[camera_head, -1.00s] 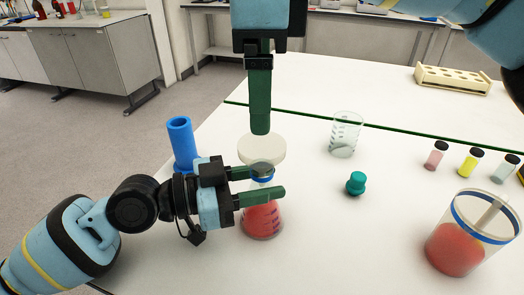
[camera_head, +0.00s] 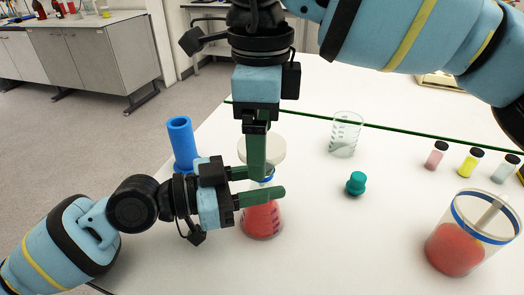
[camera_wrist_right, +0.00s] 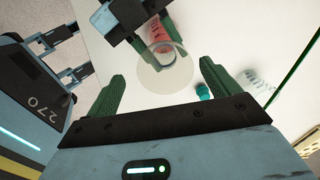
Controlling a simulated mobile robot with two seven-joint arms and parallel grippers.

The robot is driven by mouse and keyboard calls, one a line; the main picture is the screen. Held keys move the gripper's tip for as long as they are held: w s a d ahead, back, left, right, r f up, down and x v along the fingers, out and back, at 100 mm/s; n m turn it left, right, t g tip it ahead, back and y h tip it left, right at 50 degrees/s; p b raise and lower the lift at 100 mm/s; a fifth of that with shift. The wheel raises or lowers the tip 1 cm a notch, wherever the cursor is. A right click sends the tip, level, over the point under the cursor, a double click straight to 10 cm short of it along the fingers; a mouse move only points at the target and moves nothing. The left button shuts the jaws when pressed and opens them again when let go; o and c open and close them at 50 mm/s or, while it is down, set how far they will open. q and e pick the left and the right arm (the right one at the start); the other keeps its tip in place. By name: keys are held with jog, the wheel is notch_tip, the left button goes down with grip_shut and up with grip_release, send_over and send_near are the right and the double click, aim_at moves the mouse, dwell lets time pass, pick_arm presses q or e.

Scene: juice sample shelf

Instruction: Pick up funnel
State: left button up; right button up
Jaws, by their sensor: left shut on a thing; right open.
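The funnel (camera_head: 277,149) is a pale, wide-rimmed piece at the mouth of a flask of red liquid (camera_head: 262,220). In the right wrist view the funnel (camera_wrist_right: 160,78) shows as a pale, see-through disc between my right fingers. My left gripper (camera_head: 267,182) is shut around the flask's neck, just below the funnel. My right gripper (camera_head: 256,165) points down from above and is open. One of its fingers covers part of the funnel in the head view. I cannot tell whether its fingers touch the funnel.
A blue cylinder (camera_head: 182,145) stands left of the flask. A clear beaker (camera_head: 346,135), a teal stopper (camera_head: 355,184), small vials (camera_head: 470,161) and a large red-filled container (camera_head: 457,245) stand to the right. The table between the flask and the stopper is clear.

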jog(key=shift+w+f, duration=0.15)
jog(key=shift+f, duration=1.15)
jog(key=shift+w+f, duration=0.15)
jog(key=shift+f, duration=1.15)
jog(key=shift+c, duration=0.5)
jog(key=c, duration=1)
